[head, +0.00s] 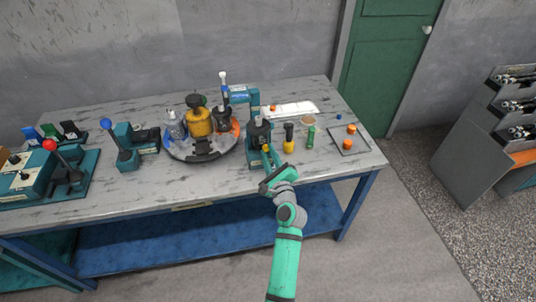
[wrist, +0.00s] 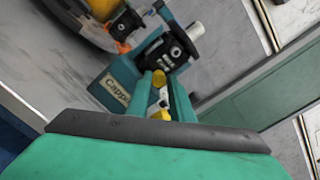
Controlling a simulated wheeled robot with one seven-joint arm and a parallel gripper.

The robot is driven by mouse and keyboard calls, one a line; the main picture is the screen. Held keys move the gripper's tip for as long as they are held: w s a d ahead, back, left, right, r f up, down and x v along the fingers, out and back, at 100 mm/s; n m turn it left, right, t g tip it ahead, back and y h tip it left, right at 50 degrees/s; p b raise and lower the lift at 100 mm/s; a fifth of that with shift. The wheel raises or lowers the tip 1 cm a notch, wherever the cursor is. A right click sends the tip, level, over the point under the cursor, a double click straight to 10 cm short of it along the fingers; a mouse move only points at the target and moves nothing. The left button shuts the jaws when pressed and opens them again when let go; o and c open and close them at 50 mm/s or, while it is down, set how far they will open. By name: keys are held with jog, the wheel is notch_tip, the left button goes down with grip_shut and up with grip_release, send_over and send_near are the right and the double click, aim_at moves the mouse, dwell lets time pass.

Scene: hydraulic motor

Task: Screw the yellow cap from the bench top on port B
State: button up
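A yellow cap (wrist: 159,79) sits between the fingertips of my gripper (wrist: 160,84). The fingers look closed on it; they hide part of its sides. In the head view the cap (head: 266,148) shows as a small yellow spot at the tip of my gripper (head: 267,153). The gripper is just in front of a dark motor body (head: 260,134) on a teal stand marked "Capper" (wrist: 116,86). In the wrist view the motor (wrist: 170,50) lies just beyond the cap, with a visible gap. I cannot read which port is B. Another yellow patch (wrist: 157,114) shows lower between the fingers.
A yellow-and-black object (head: 289,137) and a green cylinder (head: 311,137) stand right of the stand. A turntable (head: 172,151) with several parts is to its left. A tray (head: 355,149) with orange pieces lies at the right. The front bench strip is mostly clear.

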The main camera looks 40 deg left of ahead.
jog(key=shift+w+d+f+h, duration=0.15)
jog(key=shift+d+f, duration=0.15)
jog(key=shift+f, duration=0.2)
jog(key=shift+w+d+f+h, duration=0.15)
jog(key=shift+d+f, duration=0.1)
jog(key=shift+f, duration=0.2)
jog(key=shift+s+d, duration=0.35)
jog(key=shift+d, duration=0.15)
jog(key=shift+s+d+r, duration=0.4)
jog(key=shift+s+d, duration=0.1)
jog(key=shift+s, duration=0.2)
jog(key=o, duration=0.5)
jog(key=v, duration=0.6)
jog(key=shift+w+d, duration=0.15)
jog(key=shift+w, duration=0.15)
